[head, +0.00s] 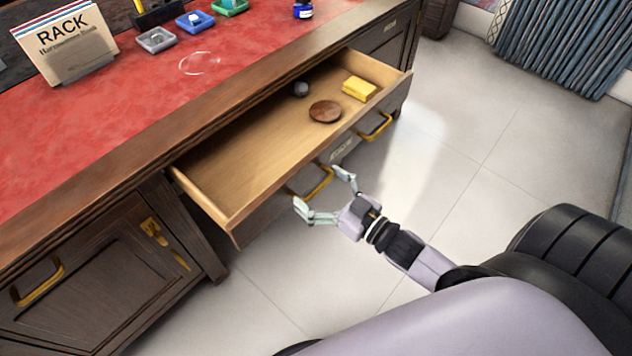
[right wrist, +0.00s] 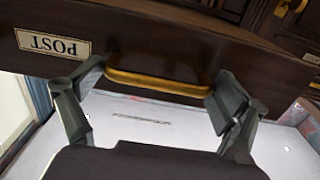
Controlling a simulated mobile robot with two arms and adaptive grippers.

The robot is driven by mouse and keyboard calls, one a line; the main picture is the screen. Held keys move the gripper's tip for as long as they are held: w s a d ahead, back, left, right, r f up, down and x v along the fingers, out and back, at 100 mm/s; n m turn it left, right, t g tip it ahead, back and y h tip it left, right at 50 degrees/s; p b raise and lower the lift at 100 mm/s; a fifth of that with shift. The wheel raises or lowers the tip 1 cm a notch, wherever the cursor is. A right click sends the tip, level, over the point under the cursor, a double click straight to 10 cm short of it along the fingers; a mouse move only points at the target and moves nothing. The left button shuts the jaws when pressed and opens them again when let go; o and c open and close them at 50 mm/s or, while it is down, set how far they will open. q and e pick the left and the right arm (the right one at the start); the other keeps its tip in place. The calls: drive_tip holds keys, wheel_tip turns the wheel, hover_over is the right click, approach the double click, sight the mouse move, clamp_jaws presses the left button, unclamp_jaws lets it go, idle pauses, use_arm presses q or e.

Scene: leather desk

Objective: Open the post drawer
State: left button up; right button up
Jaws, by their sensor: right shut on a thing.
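The post drawer (head: 265,140) is pulled well out of the desk, and its inside shows in the head view. Its front bears a "POST" label (right wrist: 53,44), upside down in the right wrist view. The drawer front has two brass handles. My right gripper (head: 325,192) is at the nearer handle (head: 320,182). My left gripper is not in view.
In the drawer lie a yellow block (head: 359,89), a round brown disc (head: 325,111) and a small dark grey ball (head: 301,89). The red desk top (head: 110,110) holds a rack and small trays. A cupboard door (head: 85,270) is at the left. The tiled floor in front is clear.

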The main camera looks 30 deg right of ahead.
drive_tip(key=o, duration=1.4)
drive_tip(key=shift+f, duration=0.1)
drive_tip(key=v, duration=1.2)
